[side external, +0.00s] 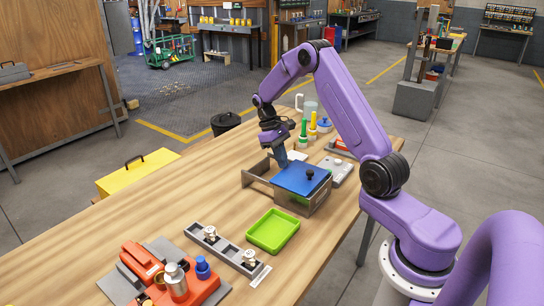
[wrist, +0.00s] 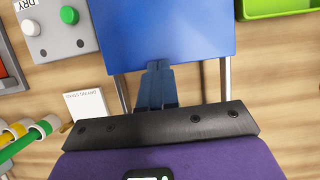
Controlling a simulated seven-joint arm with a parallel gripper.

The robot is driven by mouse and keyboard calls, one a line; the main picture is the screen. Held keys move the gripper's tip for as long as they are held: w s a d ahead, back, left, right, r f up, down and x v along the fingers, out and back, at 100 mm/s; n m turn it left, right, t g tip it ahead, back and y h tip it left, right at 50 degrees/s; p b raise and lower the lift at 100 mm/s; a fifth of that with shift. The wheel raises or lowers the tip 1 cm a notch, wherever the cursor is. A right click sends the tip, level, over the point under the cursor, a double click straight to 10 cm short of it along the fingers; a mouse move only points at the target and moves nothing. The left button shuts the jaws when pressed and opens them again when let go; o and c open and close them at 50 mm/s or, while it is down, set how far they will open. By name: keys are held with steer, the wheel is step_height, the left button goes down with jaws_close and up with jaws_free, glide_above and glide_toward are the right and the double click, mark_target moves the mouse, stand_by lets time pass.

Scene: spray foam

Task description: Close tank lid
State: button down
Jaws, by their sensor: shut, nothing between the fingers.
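The tank (side external: 318,204) is a grey metal box on the wooden table, with its flat blue lid (side external: 300,178) over the right part. Left of the lid, the tank's side rails run on to an end plate (side external: 254,179), with a gap between. My gripper (side external: 282,161) points down at the lid's far-left edge, shut and empty. In the wrist view my fingertips (wrist: 158,66) are together at the edge of the blue lid (wrist: 170,30), between two metal rails; I cannot tell whether they touch it.
A green tray (side external: 272,231) lies in front of the tank. A grey control box (side external: 339,172) with buttons is close behind it, also in the wrist view (wrist: 52,28). Green and yellow-handled tools (side external: 308,130) stand at the back. Bare table lies left of the tank.

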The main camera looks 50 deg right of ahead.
steer(key=shift+s, duration=0.6)
steer(key=shift+a, duration=0.1)
steer(key=shift+w+r, duration=4.5)
steer(key=shift+w, duration=1.05)
steer(key=s+f, duration=0.7)
steer(key=f, duration=0.2)
steer(key=shift+s+a, duration=0.35)
steer(key=shift+a, duration=0.1)
